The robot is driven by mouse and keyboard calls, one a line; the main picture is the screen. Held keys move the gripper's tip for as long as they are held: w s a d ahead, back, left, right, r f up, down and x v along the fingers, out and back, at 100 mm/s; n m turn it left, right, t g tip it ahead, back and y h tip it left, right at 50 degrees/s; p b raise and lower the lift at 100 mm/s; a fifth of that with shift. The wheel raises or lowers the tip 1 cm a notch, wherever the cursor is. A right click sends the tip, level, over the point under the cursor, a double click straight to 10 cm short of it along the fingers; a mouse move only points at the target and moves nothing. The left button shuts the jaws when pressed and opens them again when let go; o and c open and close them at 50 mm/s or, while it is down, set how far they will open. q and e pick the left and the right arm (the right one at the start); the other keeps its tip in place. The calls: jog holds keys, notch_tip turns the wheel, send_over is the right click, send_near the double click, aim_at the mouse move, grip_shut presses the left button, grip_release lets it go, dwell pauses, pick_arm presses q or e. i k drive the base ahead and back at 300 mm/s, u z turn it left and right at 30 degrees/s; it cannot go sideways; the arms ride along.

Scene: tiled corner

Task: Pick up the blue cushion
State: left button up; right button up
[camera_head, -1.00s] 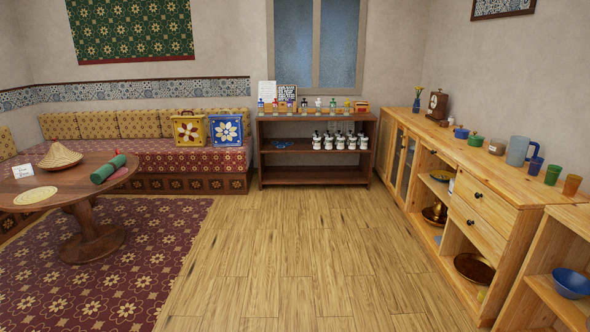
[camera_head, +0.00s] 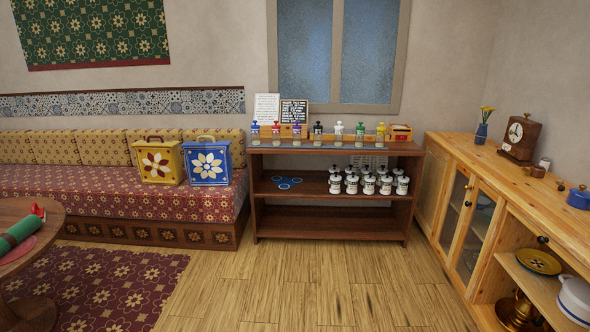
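On the patterned bench seat stands an upright blue square piece (camera_head: 207,162) with a white flower, a yellow border and a handle on top. It looks more like a case than a soft cushion, and it is the only large blue thing on the seat. A yellow square piece (camera_head: 158,162) with a red and white flower and a handle stands close at its left. No other blue cushion shows. Neither of my grippers is in view.
A dark wooden shelf (camera_head: 330,229) with bottles and white jars stands right of the bench (camera_head: 110,205). A round table (camera_head: 35,285) is at the lower left, by a red rug (camera_head: 120,290). A light wood cabinet (camera_head: 455,160) lines the right. The middle floor (camera_head: 300,290) is clear.

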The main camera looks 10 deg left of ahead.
aim_at(208, 163)
jog(key=u, duration=0.15)
jog(key=i, duration=3.15)
jog(key=u, duration=0.4)
jog(key=i, duration=2.2)
jog(key=u, duration=0.1)
